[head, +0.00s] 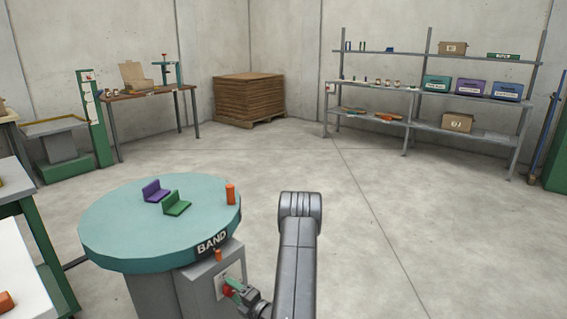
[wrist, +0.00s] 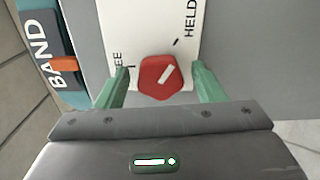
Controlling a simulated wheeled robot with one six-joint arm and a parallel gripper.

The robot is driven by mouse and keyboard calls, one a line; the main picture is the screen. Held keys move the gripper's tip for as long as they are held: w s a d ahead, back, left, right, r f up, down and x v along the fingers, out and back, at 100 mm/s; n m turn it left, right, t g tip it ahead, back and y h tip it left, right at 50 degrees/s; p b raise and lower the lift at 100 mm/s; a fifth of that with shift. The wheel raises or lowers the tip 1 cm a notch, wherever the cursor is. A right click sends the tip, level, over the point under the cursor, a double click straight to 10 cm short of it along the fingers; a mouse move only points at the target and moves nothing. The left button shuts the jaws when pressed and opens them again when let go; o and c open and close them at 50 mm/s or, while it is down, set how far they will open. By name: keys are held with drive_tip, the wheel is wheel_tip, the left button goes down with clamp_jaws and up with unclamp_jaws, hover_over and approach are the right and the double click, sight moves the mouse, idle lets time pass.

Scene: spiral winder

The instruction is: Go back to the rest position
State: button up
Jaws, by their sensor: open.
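My gripper (wrist: 161,72) is open, its two green fingers on either side of a red knob (wrist: 152,88) with a gap visible at each side. The knob sits on a white plate (wrist: 151,25) lettered "HELD" at right and partly hidden "..EE" at left. The knob's white mark slants up and right, toward the HELD side. In the head view my gripper (head: 232,288) is low at the front of the grey box under the round table, by the red knob (head: 227,291). My dark arm reaches in from the bottom.
The round teal table (head: 110,215) is marked "BAND" and carries a purple bracket (head: 154,191), a green bracket (head: 177,204) and an orange cylinder (head: 230,194). An orange tab (head: 218,255) juts out below its rim. Open floor lies right; a shelf rack (head: 470,135) stands behind.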

drive_tip(key=n, duration=0.3)
drive_tip(key=shift+b, duration=0.3)
drive_tip(key=n, duration=0.4)
drive_tip(key=shift+r+b, duration=0.1)
drive_tip(key=shift+b, duration=0.2)
drive_tip(key=n, duration=0.5)
drive_tip(key=shift+s, duration=0.1)
drive_tip(key=shift+a+r+n, duration=0.1)
drive_tip(key=shift+n, duration=1.2)
drive_tip(key=shift+s, duration=0.1)
